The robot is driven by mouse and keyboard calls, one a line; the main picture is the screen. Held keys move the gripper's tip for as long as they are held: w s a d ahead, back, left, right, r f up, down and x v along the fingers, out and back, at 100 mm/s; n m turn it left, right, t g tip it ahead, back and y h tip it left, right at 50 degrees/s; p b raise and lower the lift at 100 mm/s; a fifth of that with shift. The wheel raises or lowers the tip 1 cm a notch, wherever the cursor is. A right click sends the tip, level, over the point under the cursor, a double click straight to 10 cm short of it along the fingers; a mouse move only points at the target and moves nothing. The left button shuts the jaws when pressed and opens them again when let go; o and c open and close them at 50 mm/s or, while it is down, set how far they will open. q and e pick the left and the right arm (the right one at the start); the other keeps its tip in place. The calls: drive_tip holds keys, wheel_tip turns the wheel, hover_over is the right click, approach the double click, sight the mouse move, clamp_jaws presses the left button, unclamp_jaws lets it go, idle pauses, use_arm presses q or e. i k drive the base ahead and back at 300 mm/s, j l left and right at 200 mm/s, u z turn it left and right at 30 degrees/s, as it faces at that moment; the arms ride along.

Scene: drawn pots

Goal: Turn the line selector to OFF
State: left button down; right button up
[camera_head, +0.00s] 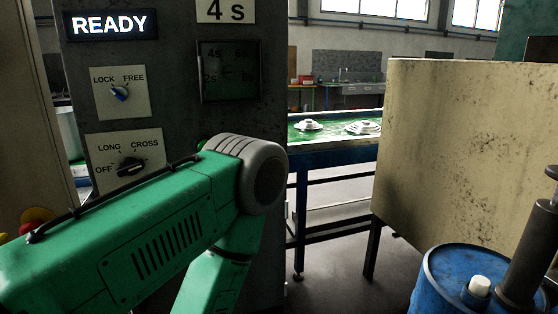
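The line selector (131,167) is a black rotary knob on a pale plate, labelled OFF at left, LONG at upper left and CROSS at upper right. The plate is on the dark control panel at left. The knob looks slanted from lower left to upper right; I cannot tell for sure which label it points to. My green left arm comes in from the left, bends at a grey joint and goes down out of the picture. It covers the panel just below and right of the selector. My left gripper and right gripper are not in view.
A dark screen (229,71) is to the right. A stained board (465,140) and a blue drum (440,285) stand at right. A table (330,152) is behind.

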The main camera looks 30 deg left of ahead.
sight(130, 166)
drive_tip(key=u, duration=1.9)
